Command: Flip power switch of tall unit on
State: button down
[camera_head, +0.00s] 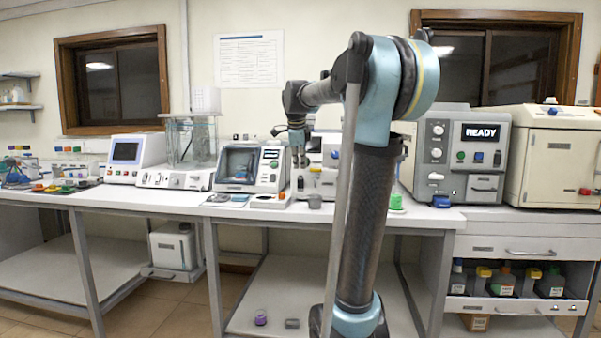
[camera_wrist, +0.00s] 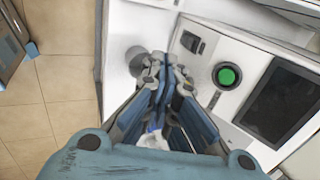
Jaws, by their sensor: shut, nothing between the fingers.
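My gripper (camera_head: 300,163) is in front of a white unit (camera_head: 322,180) at the middle of the bench, pointing down. In the wrist view my gripper (camera_wrist: 165,62) is shut with nothing between its fingers. Beside its fingertips is a white panel with a black switch (camera_wrist: 192,42), a round green button (camera_wrist: 227,75) and a dark screen (camera_wrist: 280,103). The switch is just right of the fingertips and appears apart from them. I cannot tell its position. My arm hides part of the white unit in the head view. Which unit is the tall one is not clear.
A unit with a small window (camera_head: 250,167) stands left of my gripper. A grey cup (camera_head: 315,201) stands near the bench's front edge. A grey unit showing READY (camera_head: 462,155) and a cream cabinet (camera_head: 560,155) stand at right. A transparent bath (camera_head: 190,140) is farther left.

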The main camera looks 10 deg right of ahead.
aim_at(300, 184)
jog(key=w+d+f, duration=0.2)
jog(key=w+f, duration=0.5)
jog(key=shift+w+d+f, duration=0.15)
jog(key=shift+d+f, duration=0.05)
jog(key=shift+f, duration=0.15)
jog(key=shift+a, duration=0.1)
